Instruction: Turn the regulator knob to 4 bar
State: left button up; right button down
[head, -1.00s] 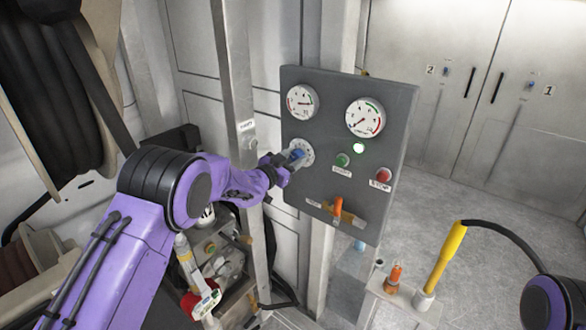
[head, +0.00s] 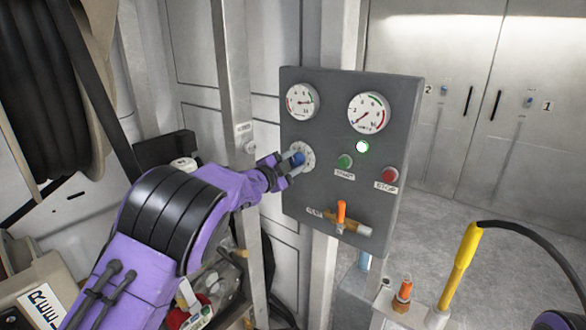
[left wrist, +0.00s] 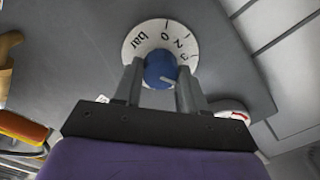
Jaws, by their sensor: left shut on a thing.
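The blue regulator knob (head: 298,158) sits on a round white dial on the grey panel (head: 345,95), below the left gauge (head: 302,101). My left gripper (head: 293,163) is shut on the knob. In the left wrist view the fingers hold the blue knob (left wrist: 160,69) from both sides. The white dial (left wrist: 140,50) around it shows "bar", 0, 2 and a partly turned number; its lower part is hidden by the gripper. I cannot read the knob's setting surely. The left gauge's needle points right. My right gripper is not in view.
An orange-handled valve (head: 341,211) is below. A yellow-handled tool (head: 460,262) stands at lower right.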

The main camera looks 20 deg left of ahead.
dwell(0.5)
pick_arm(q)
jog(key=o, duration=1.1)
jog(key=shift+c, duration=0.2)
jog(key=shift+s+a+f, duration=0.1)
jog(key=shift+s+a, duration=0.05)
jog(key=shift+s, duration=0.2)
jog(key=b+v, duration=0.3)
jog(key=v, duration=0.7)
